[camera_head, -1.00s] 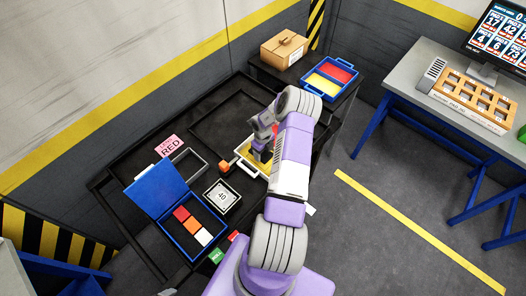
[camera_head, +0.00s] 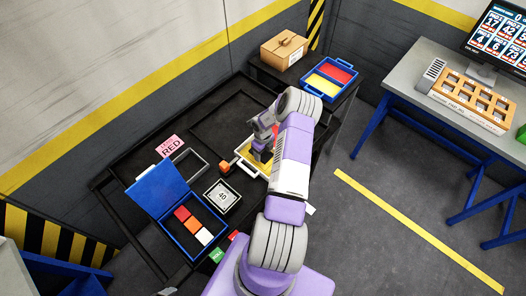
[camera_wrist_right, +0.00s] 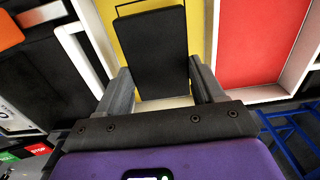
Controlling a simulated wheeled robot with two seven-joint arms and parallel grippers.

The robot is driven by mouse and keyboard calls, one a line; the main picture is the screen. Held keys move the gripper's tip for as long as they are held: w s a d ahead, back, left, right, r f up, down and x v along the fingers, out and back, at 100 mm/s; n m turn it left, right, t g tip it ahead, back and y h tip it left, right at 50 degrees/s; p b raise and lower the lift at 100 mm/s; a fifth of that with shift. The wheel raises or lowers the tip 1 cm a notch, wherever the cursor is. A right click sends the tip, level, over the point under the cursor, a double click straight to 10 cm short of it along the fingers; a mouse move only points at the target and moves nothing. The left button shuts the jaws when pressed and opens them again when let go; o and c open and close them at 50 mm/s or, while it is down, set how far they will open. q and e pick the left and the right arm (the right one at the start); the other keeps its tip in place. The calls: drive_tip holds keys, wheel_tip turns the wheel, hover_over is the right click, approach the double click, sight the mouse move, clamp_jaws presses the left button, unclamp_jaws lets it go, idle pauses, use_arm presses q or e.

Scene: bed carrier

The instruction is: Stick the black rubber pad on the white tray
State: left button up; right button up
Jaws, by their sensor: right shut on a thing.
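The black rubber pad (camera_wrist_right: 153,48) is a dark flat rectangle between the fingers of my right gripper (camera_wrist_right: 160,85) in the wrist view. My right gripper (camera_head: 262,146) is shut on it. The pad lies over the yellow part of the white tray (camera_wrist_right: 201,25); I cannot tell whether it touches the tray floor. The tray has a yellow and a red compartment with white walls and a handle at the left. In the head view the white tray (camera_head: 241,171) sits on the black cart, largely hidden by my right arm. My left gripper is not in view.
Left of the tray are an orange block (camera_head: 225,168), a box marked 40 (camera_head: 222,196) and an open blue case (camera_head: 178,238) with coloured blocks. Behind stand a cardboard box (camera_head: 284,48) and a blue tray (camera_head: 330,78). The cart's back part is clear.

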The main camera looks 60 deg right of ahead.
sight(263, 154)
drive_tip(key=shift+f, duration=0.15)
drive_tip(key=shift+f+b, duration=0.7)
drive_tip(key=shift+f, duration=0.35)
idle(0.3)
drive_tip(key=shift+f, duration=0.15)
idle(0.4)
drive_tip(key=shift+f, duration=0.5)
idle(0.6)
drive_tip(key=o, duration=1)
drive_tip(key=shift+f, duration=0.1)
